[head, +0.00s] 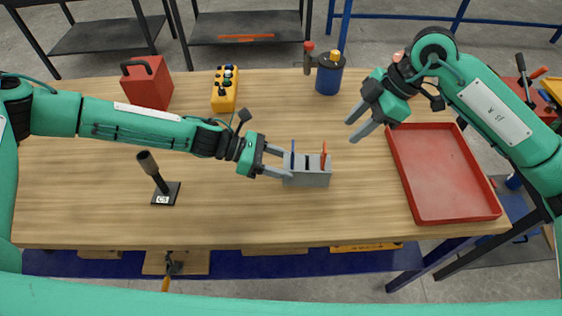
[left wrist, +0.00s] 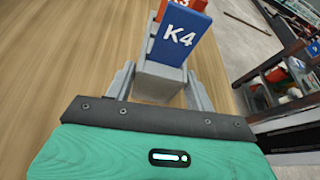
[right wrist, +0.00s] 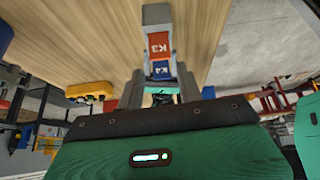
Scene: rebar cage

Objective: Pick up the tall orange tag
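A small grey holder (head: 307,178) stands on the wooden table, with a blue tag (head: 293,157) at its left and an orange tag (head: 323,157) at its right, both upright. In the left wrist view the blue tag, marked K4 (left wrist: 180,38), largely hides the orange tag (left wrist: 183,6) behind it. My left gripper (head: 283,164) has its fingers against both sides of the holder's left end. My right gripper (head: 356,126) is open and empty, above and behind the holder's right side. The right wrist view shows the orange tag (right wrist: 159,46), marked K3, beyond its fingertips.
A red tray (head: 445,175) lies on the right of the table. A black stand (head: 160,182) is at the left front. A red can (head: 147,82), a yellow control box (head: 224,90) and a blue tool cup (head: 329,75) stand along the back. The table around the holder is clear.

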